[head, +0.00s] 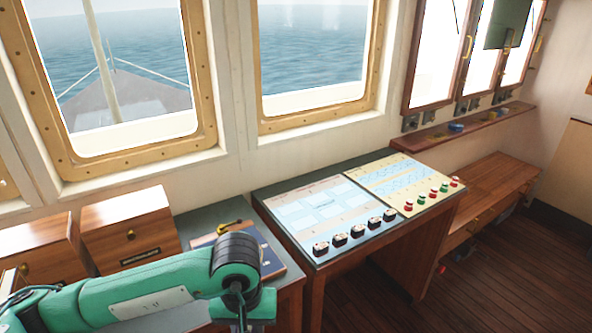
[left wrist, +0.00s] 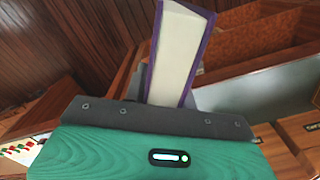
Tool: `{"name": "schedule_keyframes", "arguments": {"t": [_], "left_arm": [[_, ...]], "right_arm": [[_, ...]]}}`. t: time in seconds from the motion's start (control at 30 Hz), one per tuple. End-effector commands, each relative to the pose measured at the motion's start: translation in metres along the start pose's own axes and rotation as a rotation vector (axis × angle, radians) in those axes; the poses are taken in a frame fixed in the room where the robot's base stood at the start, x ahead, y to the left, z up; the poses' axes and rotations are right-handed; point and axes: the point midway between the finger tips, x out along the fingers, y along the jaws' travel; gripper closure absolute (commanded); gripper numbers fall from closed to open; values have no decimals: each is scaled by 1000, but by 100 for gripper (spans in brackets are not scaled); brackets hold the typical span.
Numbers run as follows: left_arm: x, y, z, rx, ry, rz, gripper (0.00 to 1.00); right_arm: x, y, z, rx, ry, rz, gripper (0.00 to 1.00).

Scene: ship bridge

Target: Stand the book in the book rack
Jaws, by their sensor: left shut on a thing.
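In the left wrist view a book (left wrist: 176,52) with a purple cover and pale page edges stands out beyond my left gripper (left wrist: 160,120). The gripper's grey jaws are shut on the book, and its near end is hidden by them. In the head view my green left arm reaches in from the left, and its wrist is at the bottom edge; the fingers and the held book are out of that view. I cannot pick out the book rack for sure in either view. My right gripper is not in view.
Wooden drawer boxes (head: 128,228) stand at the left on the counter. A blue flat item (head: 275,262) with a brass tool (head: 228,228) lies partly behind my arm. A sloped console (head: 330,210) with knobs stands to the right. Wooden panels (left wrist: 245,45) show in the left wrist view.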

Motion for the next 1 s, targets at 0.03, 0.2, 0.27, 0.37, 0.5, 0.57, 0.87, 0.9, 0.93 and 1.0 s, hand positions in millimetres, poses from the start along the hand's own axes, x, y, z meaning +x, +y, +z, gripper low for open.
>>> {"name": "schedule_keyframes", "arguments": {"t": [0.03, 0.2, 0.27, 0.37, 0.5, 0.57, 0.87, 0.9, 0.93, 1.0], "left_arm": [[2, 1, 2, 47, 0, 1, 100], [9, 3, 6, 188, 1, 1, 100], [11, 4, 8, 235, 1, 1, 100], [13, -14, 2, 198, 1, -2, 100], [18, -37, -3, 156, 1, -2, 100], [20, -49, -6, 135, 0, -3, 100], [26, -108, -14, 36, 0, -2, 100], [26, -112, -15, 29, 0, -1, 100], [26, -115, -15, 24, 1, -1, 100], [26, -120, -16, 16, 1, -1, 100]], "right_arm": [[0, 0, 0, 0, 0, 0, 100], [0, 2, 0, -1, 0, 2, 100], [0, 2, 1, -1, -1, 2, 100], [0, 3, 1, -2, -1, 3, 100], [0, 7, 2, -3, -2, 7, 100], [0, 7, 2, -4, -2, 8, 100], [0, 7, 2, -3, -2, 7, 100], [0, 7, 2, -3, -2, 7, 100], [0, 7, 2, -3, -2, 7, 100], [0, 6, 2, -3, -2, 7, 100]]}}
